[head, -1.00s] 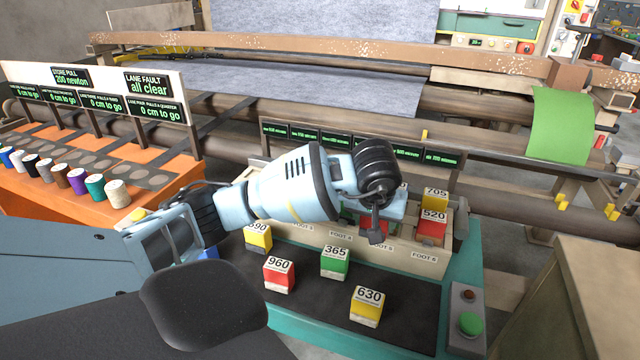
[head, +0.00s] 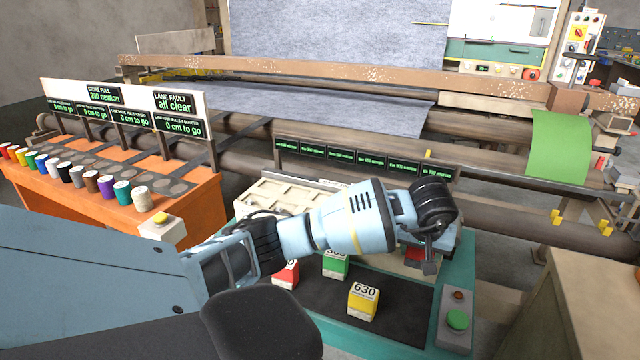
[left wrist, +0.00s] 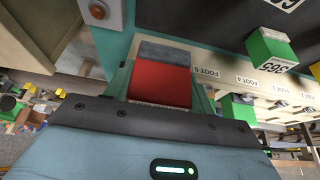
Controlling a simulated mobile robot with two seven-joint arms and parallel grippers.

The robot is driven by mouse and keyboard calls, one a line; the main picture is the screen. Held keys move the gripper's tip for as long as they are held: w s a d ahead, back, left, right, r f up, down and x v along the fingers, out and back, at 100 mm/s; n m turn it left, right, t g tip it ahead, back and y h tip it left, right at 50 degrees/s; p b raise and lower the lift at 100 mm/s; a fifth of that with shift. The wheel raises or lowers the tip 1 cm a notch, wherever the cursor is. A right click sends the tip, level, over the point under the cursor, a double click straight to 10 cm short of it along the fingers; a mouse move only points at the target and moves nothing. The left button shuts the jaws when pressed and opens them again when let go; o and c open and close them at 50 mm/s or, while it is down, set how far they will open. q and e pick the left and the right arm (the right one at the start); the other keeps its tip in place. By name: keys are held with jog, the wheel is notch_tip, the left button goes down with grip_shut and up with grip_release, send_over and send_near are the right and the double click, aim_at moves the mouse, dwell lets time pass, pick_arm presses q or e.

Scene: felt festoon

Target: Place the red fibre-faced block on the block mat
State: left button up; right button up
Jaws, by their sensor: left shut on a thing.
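The red block (left wrist: 160,84) with a grey fibre face (left wrist: 165,53) sits between the fingers of my left gripper (head: 424,264), which is shut on it. In the head view only a little red shows behind the fingers, and the block's number is hidden. The gripper is at the right end of the cream block rack (head: 285,197). I cannot tell whether the block is clear of the rack. The dark block mat (head: 400,318) lies in front of the rack, nearer the camera. My right gripper is not in view.
On the mat stand a yellow 630 block (head: 363,301), a green block (head: 335,265) and a red block (head: 287,273) partly behind my arm. A button box (head: 457,320) is at the mat's right. The mat's front right area is bare.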

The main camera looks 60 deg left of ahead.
aim_at(417, 267)
pick_arm(q)
jog(key=shift+f, duration=0.1)
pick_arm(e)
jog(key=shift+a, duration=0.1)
pick_arm(q)
notch_tip(417, 267, down, 5)
jog(key=shift+f, duration=0.65)
notch_tip(417, 267, down, 4)
jog(key=shift+r, duration=0.25)
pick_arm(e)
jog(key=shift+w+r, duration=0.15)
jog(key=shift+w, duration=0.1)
pick_arm(q)
jog(key=shift+f, duration=0.15)
jog(key=o, duration=1.1)
jog(key=shift+c, duration=0.2)
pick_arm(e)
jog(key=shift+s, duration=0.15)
